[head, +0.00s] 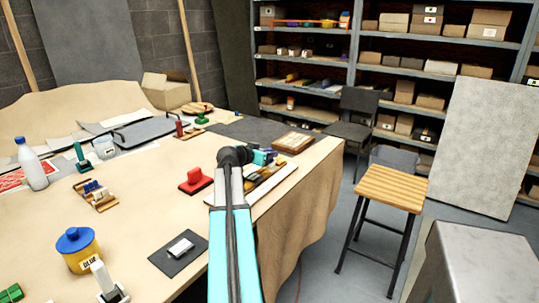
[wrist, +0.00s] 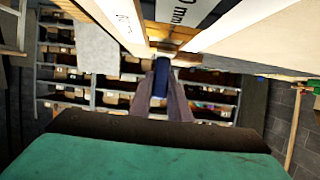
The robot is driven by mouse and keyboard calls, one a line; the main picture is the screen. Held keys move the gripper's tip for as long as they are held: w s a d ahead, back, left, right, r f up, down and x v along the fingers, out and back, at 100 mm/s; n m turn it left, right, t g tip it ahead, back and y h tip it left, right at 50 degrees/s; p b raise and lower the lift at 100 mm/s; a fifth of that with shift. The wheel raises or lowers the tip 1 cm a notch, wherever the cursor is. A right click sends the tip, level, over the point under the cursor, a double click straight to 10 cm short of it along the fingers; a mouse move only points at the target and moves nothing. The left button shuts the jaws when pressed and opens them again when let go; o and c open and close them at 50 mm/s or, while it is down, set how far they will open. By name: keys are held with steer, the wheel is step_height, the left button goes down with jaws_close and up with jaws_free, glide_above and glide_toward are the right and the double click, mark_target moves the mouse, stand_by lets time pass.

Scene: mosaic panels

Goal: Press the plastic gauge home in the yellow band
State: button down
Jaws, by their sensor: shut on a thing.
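My gripper (wrist: 165,95) is shut on a dark blue piece (wrist: 161,72), which I take to be the plastic gauge. The gauge's upper end is at a yellow-brown band (wrist: 172,45) between pale strips in the wrist view, one marked "mm". I cannot tell how deep the gauge sits in the band. In the head view my gripper (head: 264,158) is over the far end of a pale panel (head: 272,184) near the table's right edge. My arm covers part of the panel, and the gauge is not clear there.
On the table (head: 140,205), a red block (head: 195,181) stands left of my arm and a wooden tray (head: 294,142) lies beyond my gripper. A dark mat (head: 165,262) and a blue-lidded yellow jar (head: 85,257) are nearer. A stool (head: 393,187) stands right of the table.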

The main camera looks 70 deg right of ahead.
steer(key=shift+f+b, duration=0.6)
steer(key=shift+f, duration=0.05)
steer(key=c, duration=1.6)
jaws_free()
steer(key=shift+o, duration=0.2)
steer(key=shift+a, duration=0.1)
steer(key=b+v, duration=0.1)
steer(key=v, duration=1.2)
steer(key=shift+a+r, duration=0.2)
steer(key=shift+a, duration=0.05)
steer(key=shift+w, duration=0.1)
